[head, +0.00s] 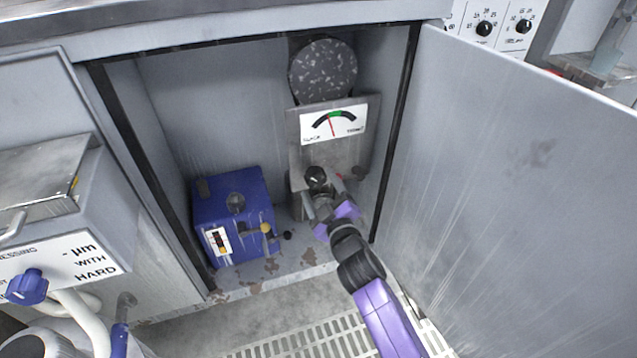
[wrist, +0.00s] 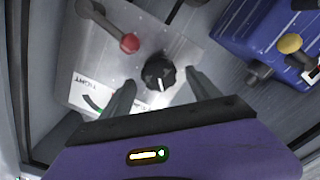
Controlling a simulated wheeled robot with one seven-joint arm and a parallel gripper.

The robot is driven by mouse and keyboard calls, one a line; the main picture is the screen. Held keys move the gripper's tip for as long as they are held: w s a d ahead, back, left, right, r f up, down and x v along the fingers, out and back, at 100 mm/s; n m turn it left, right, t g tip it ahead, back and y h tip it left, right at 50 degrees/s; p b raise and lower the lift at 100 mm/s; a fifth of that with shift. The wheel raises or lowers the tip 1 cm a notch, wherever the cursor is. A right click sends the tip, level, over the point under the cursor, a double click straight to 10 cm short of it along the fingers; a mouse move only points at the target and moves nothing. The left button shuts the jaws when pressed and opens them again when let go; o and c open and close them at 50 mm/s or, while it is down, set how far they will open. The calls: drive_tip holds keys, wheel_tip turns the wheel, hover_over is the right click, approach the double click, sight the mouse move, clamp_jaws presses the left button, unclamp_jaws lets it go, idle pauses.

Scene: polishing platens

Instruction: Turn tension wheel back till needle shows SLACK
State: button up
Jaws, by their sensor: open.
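The tension wheel is a black knob (head: 316,177) on a grey plate inside the open cabinet. In the wrist view the black knob (wrist: 159,72) has a white pointer line and sits between the tips of my gripper (wrist: 160,77). The two fingers are apart, one on each side, with a visible gap to the knob. In the head view my gripper (head: 322,200) is just in front of the knob, partly hiding the plate. Above it is a white gauge (head: 333,124) with a red needle, close to upright near the green middle band, not at the left end.
A blue box (head: 235,215) stands left on the cabinet floor. A lever with a red ball (wrist: 130,43) is beside the knob. A round speckled disc (head: 323,70) is above the gauge. The open cabinet door (head: 530,170) is on the right.

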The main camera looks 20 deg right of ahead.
drive_tip(key=s+p, duration=0.2)
drive_tip(key=s, duration=0.4)
drive_tip(key=shift+s, duration=0.2)
drive_tip(key=s+r+m+g, duration=0.1)
drive_tip(key=s+r+m, duration=0.2)
drive_tip(key=s, duration=1.2)
drive_tip(key=s+r+m+g, duration=0.1)
drive_tip(key=s+r+m, duration=0.15)
drive_tip(key=s, duration=1.25)
drive_tip(key=s+r+m+g, duration=0.1)
drive_tip(key=s+r+m, duration=0.2)
drive_tip(key=s, duration=1.3)
wheel_tip(320, 180, up, 30)
drive_tip(key=p, duration=3.1)
drive_tip(key=shift+w+r, duration=0.2)
drive_tip(key=shift+w, duration=0.1)
